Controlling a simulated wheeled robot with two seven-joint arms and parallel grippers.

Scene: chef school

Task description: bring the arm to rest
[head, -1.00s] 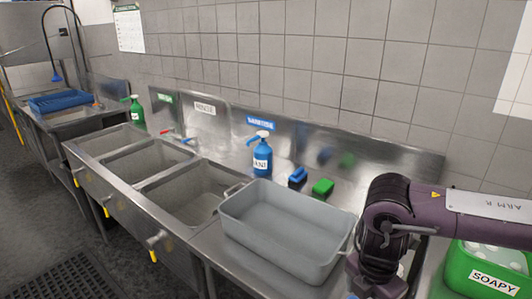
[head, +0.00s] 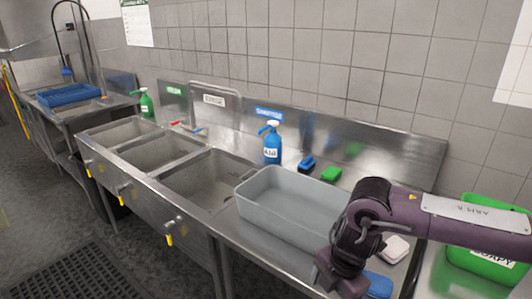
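My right arm (head: 415,215) comes in from the right, over the steel counter (head: 225,240) and in front of the grey tub (head: 285,205). Its dark wrist and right gripper (head: 338,280) point downward at the lower edge of the head view, just in front of the tub's right end. The fingertips are not clear, so I cannot tell whether they are apart or what is between them. A blue item (head: 379,285) lies just right of the gripper; contact is unclear. My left gripper is not in view.
A white item (head: 396,248) lies behind the wrist. A green SOAPY bin (head: 485,263) stands at right, partly behind the arm. A blue pump bottle (head: 272,147), a blue sponge (head: 306,164) and a green sponge (head: 331,174) stand behind the tub. Sink basins (head: 205,178) lie left.

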